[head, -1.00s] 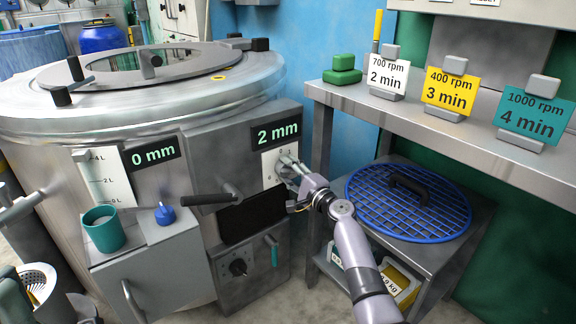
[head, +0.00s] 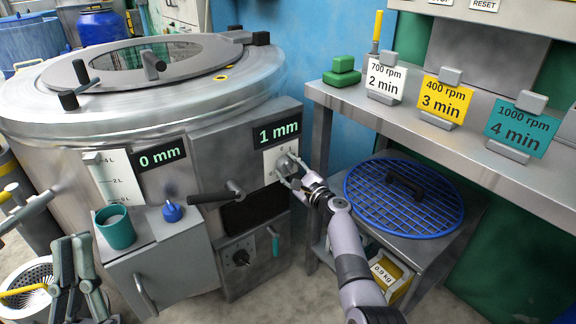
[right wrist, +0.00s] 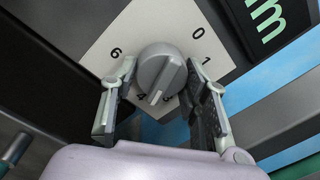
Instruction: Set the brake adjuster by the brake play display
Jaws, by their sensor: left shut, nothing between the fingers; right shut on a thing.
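The brake adjuster is a grey round knob (head: 285,166) on a white dial plate (head: 270,165) on the drum machine's front. In the right wrist view the knob (right wrist: 162,72) sits among the numbers 0, 1, 3, 4 and 6; its pale pointer line faces down, between 3 and 4. My right gripper (head: 293,174) is shut on the knob, one finger on each side. The display above the dial (head: 278,134) reads 1 mm. Another display (head: 160,156) to the left reads 0 mm. My left gripper (head: 70,240) is shut and empty at the lower left.
A teal cup (head: 115,227) and a blue knob-like piece (head: 172,211) are on the box at the left. A blue grate (head: 365,205) lies on the low table at the right, beneath a shelf (head: 440,140) with signs.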

